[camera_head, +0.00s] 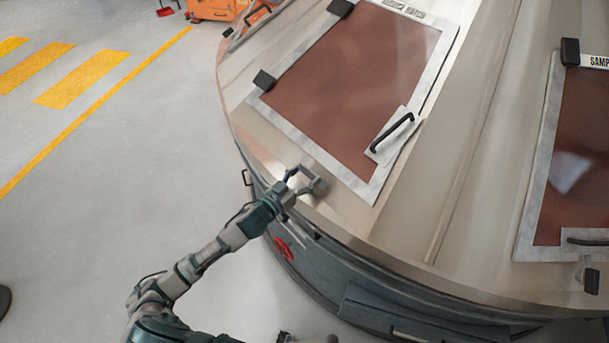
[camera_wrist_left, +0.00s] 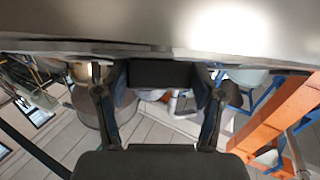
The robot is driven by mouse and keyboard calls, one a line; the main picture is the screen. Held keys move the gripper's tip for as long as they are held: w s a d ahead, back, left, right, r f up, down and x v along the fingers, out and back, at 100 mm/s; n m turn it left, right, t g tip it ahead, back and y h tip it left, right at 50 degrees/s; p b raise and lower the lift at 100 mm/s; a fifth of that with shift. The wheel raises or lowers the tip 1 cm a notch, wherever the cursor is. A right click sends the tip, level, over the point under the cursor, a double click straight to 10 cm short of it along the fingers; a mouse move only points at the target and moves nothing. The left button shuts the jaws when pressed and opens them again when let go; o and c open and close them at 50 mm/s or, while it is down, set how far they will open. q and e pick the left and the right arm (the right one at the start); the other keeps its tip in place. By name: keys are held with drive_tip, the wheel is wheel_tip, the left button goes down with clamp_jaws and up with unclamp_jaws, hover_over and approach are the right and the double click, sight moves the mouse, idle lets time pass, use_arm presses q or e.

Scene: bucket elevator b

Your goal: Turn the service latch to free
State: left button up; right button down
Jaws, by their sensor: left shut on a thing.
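My left gripper (camera_head: 298,182) reaches in from the lower left to the rim of the large round metal housing. It is shut on a small grey latch (camera_head: 318,186) just outside the lower left edge of a brown framed panel (camera_head: 350,85). The fingers hide part of the latch, and I cannot read its exact angle. In the left wrist view a dark block (camera_wrist_left: 160,73) sits between the two fingers, close under the pale metal surface.
The panel has a black handle (camera_head: 392,132) and dark hinges on its left side. A second panel (camera_head: 572,170) with a similar latch (camera_head: 591,281) is at the right. A red round part (camera_head: 283,249) is on the housing's side. Open grey floor (camera_head: 90,190) lies at the left.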

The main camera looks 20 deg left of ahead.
use_arm(q)
drive_tip(key=shift+m+g+h+p, duration=0.3)
drive_tip(key=shift+m+h+p, duration=0.3)
drive_tip(key=shift+m+p, duration=0.2)
drive_tip(key=shift+a+f+m+g+h, duration=0.1)
drive_tip(key=shift+f+m+g+h, duration=0.05)
drive_tip(key=shift+m+g+h, duration=0.2)
use_arm(e)
drive_tip(key=shift+d+r, duration=0.75)
drive_tip(key=shift+r, duration=0.25)
use_arm(q)
drive_tip(key=shift+f, duration=0.1)
drive_tip(key=o, duration=1.1)
drive_tip(key=v, duration=1.2)
drive_tip(key=shift+a+f, duration=0.1)
use_arm(e)
drive_tip(key=shift+a, duration=0.15)
